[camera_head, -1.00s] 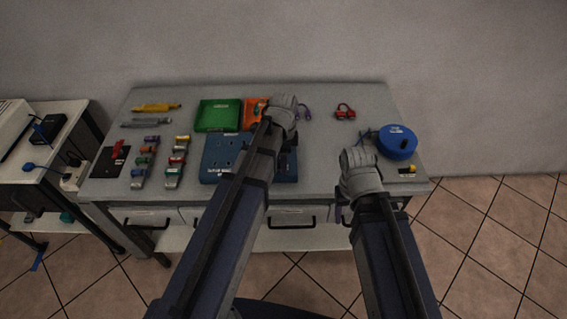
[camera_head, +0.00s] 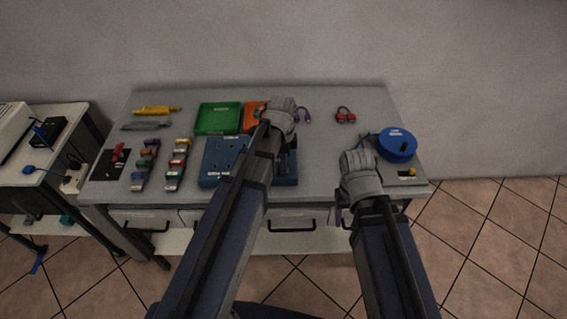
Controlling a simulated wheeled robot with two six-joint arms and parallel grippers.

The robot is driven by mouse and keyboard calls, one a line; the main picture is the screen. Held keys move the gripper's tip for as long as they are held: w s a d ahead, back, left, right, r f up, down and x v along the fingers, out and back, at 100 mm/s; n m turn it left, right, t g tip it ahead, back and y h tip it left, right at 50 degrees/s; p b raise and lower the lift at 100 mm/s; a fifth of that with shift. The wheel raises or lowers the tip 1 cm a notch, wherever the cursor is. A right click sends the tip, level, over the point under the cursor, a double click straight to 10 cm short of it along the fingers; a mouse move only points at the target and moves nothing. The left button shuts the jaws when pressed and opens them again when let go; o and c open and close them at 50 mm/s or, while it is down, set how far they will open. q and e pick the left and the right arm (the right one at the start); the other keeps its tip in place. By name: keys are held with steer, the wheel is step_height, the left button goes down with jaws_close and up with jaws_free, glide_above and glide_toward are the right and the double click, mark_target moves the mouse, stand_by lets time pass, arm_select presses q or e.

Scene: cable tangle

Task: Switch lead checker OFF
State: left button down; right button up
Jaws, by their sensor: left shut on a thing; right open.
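No label that I can read marks the lead checker. A blue panel (camera_head: 224,160) with small holes and a label lies mid-table. A black plate with a red lever (camera_head: 117,153) lies at the table's left end; I cannot tell which is the checker. My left gripper (camera_head: 283,116) is over the right part of the blue panel, by the orange tray (camera_head: 250,123). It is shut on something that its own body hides. My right gripper (camera_head: 359,172) is open, over the table's front right, left of the blue round reel (camera_head: 397,144).
A green tray (camera_head: 218,118), a yellow tool (camera_head: 157,110) and two columns of coloured connectors (camera_head: 176,165) lie left of my arms. A red cable piece (camera_head: 345,115) lies behind my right gripper. A side table (camera_head: 30,175) stands at the left. The back right has bare table.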

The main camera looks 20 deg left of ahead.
arm_select(q)
steer(key=shift+s+a+t+h, duration=0.2)
steer(key=shift+a+t+h, duration=0.1)
steer(key=shift+h, duration=0.6)
steer(key=shift+a+h+b, duration=0.15)
steer(key=shift+h+b, duration=0.4)
steer(key=shift+h, duration=0.25)
steer(key=c, duration=0.7)
jaws_free()
steer(key=shift+r, duration=0.1)
steer(key=p+v, duration=0.7)
steer(key=shift+s+a+r, duration=0.1)
steer(key=shift+r, duration=0.25)
